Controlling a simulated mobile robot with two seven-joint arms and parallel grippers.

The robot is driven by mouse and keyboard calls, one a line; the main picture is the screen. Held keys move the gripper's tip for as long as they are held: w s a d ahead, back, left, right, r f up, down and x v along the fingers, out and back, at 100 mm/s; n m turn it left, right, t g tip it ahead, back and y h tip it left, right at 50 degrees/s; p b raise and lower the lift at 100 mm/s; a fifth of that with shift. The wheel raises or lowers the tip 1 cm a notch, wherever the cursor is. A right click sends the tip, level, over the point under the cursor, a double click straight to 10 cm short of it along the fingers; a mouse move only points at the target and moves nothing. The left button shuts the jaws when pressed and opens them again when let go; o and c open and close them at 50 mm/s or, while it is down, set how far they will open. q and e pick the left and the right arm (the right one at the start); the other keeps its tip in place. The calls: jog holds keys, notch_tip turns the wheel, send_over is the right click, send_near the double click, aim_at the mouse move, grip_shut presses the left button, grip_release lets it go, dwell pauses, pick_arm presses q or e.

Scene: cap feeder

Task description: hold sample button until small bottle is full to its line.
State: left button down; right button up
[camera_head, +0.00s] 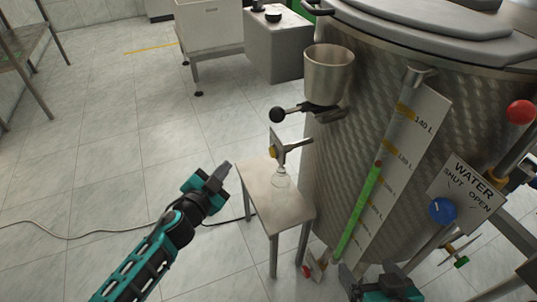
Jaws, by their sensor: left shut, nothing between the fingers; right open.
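The small clear bottle (281,179) stands upright on a small metal stand (262,196) beside the steel tank, under a short spout (297,145). Its fill level and line are too small to make out. The orange-yellow sample button (272,152) sits on a small plate just above and left of the bottle. My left gripper (220,178) is shut and empty, left of the stand and apart from the button and bottle. My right gripper (378,284) is open at the bottom edge, in front of the tank and partly cut off by the frame.
The large steel tank (450,130) fills the right side, with a green level gauge (358,210), a cup (329,72), a black-knobbed lever (278,115) and a WATER valve with a blue knob (442,211).

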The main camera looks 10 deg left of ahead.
aim_at(273, 152)
pick_arm(q)
jog(key=w+d+b, duration=0.1)
jog(key=w+d, duration=0.4)
jog(key=d, duration=0.2)
jog(key=shift+d, duration=0.2)
dwell(0.4)
dwell(1.9)
jog(key=shift+w+d, duration=0.2)
jog(key=shift+d, duration=0.1)
jog(key=shift+w+d+b, duration=0.25)
jog(key=shift+d+b, duration=0.05)
jog(key=shift+d, duration=0.15)
dwell(4.1)
